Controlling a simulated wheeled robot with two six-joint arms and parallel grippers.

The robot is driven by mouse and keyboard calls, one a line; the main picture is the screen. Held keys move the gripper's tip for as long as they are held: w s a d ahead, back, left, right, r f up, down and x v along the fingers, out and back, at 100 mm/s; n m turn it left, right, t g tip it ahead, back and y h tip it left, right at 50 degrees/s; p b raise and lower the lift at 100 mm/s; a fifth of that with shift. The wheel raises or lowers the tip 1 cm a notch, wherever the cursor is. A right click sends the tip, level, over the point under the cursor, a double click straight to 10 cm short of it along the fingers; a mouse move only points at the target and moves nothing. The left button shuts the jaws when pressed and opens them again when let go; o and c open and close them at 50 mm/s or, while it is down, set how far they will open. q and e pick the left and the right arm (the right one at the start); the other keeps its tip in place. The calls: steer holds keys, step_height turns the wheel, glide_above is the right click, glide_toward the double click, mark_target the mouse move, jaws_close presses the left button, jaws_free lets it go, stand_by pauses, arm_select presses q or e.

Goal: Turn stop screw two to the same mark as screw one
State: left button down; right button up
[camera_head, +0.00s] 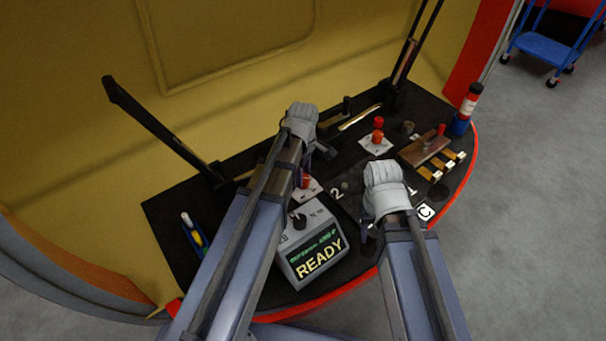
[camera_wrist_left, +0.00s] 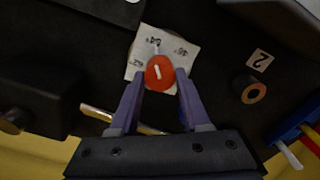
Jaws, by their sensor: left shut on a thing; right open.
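A red stop screw (camera_head: 306,182) stands on a small white marked plate (camera_wrist_left: 187,51). In the left wrist view, the red screw (camera_wrist_left: 159,74) has a white line on top, pointing roughly up and slightly left. The plate's printing is too small to read. My left gripper (camera_wrist_left: 160,85) is shut on this screw, a purple finger on each side. A second white plate (camera_head: 374,147) with red knobs (camera_head: 378,123) stands further back to the right; its mark cannot be read. My right gripper (camera_head: 367,229) is open over the front right of the table.
A grey box (camera_head: 312,240) with a "READY" screen stands at the front. Black posts (camera_head: 150,125) rise at the back.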

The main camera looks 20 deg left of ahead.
arm_select(q)
steer(key=shift+c, duration=1.8)
jaws_free()
steer(key=shift+r, duration=0.1)
step_height(320, 180, up, 8)
steer(key=p, duration=0.8)
arm_select(e)
step_height(320, 180, up, 8)
arm_select(q)
steer(key=shift+f, duration=0.2)
arm_select(e)
steer(key=shift+f, duration=0.15)
arm_select(q)
steer(key=s+d+r+m+p, duration=0.3)
steer(key=s+d+m, duration=0.2)
steer(key=s+m, duration=0.2)
steer(key=s+d+r+m+y+p, duration=0.1)
steer(key=s+d+r+m+p, duration=0.3)
steer(key=s+m, duration=0.3)
steer(key=d+m, duration=0.1)
steer(key=m, duration=0.4)
steer(key=shift+s+d+r+m, duration=0.15)
steer(key=shift+d+r+m, duration=0.05)
steer(key=shift+d+m, duration=0.1)
arm_select(e)
step_height(320, 180, up, 7)
